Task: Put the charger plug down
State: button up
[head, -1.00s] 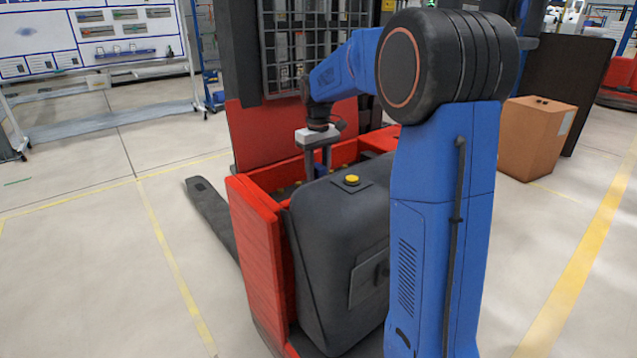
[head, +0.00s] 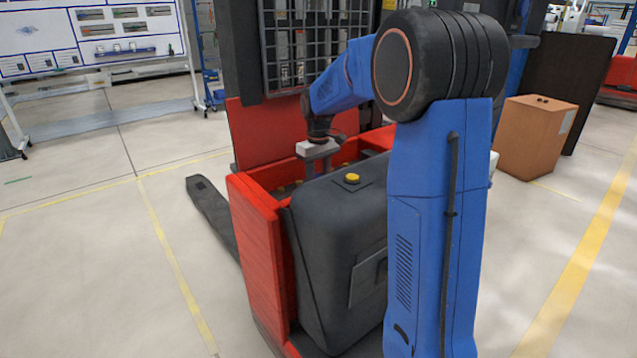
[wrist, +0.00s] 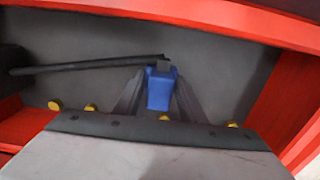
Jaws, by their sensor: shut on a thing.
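The charger plug (wrist: 160,92) is a blue block with a dark end, in the wrist view's centre. My gripper (wrist: 162,68) is shut on it, with one dark finger on each side. In the head view my gripper (head: 317,172) points down into the red truck body (head: 262,250), behind the dark rounded housing (head: 340,230). Its fingertips and the plug are hidden there. In the wrist view the plug is over a dark grey surface (wrist: 220,60); I cannot tell whether it touches it.
A black cable or rod (wrist: 85,66) runs from the left to the plug. Several yellow caps (wrist: 55,105) lie beneath my gripper. Red walls (wrist: 285,95) enclose the space. A yellow button (head: 352,178) tops the housing. A brown box (head: 537,138) stands at the right.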

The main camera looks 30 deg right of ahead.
jog(key=o, duration=1.4)
notch_tip(320, 180, up, 13)
jog(key=shift+r, duration=0.1)
